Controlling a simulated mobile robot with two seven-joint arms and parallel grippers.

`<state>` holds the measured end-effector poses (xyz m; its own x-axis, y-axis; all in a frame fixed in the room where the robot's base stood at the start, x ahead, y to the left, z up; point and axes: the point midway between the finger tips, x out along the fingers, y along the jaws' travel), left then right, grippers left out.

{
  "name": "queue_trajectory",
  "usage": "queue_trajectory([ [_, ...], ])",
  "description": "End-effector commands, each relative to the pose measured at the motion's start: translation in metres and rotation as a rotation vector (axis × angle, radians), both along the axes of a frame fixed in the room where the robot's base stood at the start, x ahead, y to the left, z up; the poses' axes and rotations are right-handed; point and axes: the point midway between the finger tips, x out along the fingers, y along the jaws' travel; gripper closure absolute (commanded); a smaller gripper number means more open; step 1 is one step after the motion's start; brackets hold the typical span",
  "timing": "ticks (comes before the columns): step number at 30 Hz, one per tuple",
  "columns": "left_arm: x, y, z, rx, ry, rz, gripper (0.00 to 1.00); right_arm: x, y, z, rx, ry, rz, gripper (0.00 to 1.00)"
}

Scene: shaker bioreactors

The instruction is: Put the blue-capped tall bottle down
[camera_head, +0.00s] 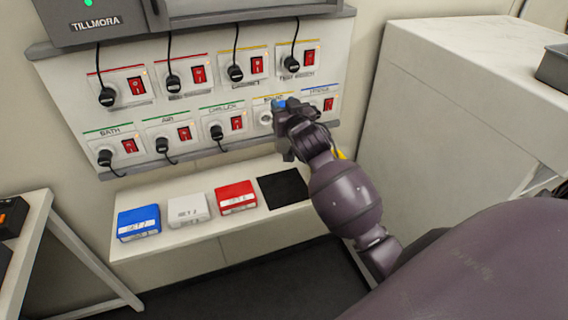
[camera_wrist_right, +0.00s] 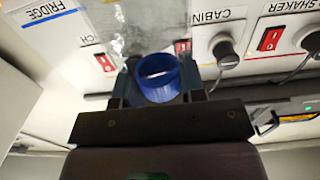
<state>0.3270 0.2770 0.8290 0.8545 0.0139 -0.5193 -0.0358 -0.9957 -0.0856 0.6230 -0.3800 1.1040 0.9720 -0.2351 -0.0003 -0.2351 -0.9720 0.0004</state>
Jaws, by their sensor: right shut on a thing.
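My right gripper (camera_head: 284,112) is in front of the lower right part of the switch panel. In the right wrist view it is shut on the tall bottle at its blue cap (camera_wrist_right: 158,78), which sits between the fingers. The clear bottle body (camera_wrist_right: 128,28) shows beyond the cap, see-through and hard to outline. In the head view only a small blue bit of the cap (camera_head: 279,103) shows; the rest of the bottle is hidden by my gripper and arm. My left gripper is not in view.
The panel (camera_head: 190,118) carries several black plugs, cables and red switches. On the white shelf (camera_head: 180,238) below stand a blue box (camera_head: 138,223), a white box (camera_head: 188,210) and a red box (camera_head: 236,197). A bare black mat (camera_head: 281,188) lies right of them. A white counter (camera_head: 470,80) stands at right.

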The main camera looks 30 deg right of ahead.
Motion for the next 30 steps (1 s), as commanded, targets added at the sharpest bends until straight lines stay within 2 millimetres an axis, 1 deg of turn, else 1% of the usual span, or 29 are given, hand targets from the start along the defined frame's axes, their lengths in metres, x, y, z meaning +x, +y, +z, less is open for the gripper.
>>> queue_trajectory([
  [1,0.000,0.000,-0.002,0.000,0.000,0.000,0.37,0.000,0.000,-0.014,0.002,0.004,-0.001,1.00],
  [12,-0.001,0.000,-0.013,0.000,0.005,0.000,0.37,0.000,0.001,-0.092,0.002,0.001,0.000,1.00],
  [16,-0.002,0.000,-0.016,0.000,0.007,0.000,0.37,0.000,0.001,-0.110,0.001,0.000,0.001,1.00],
  [23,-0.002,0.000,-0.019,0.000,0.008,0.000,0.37,0.000,0.001,-0.125,0.001,0.000,0.001,1.00],
  [27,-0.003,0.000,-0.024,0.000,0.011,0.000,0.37,0.000,0.001,-0.146,0.003,0.000,0.000,1.00],
  [30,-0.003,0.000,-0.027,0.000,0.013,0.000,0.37,0.000,0.001,-0.156,0.001,-0.001,0.001,1.00],
])
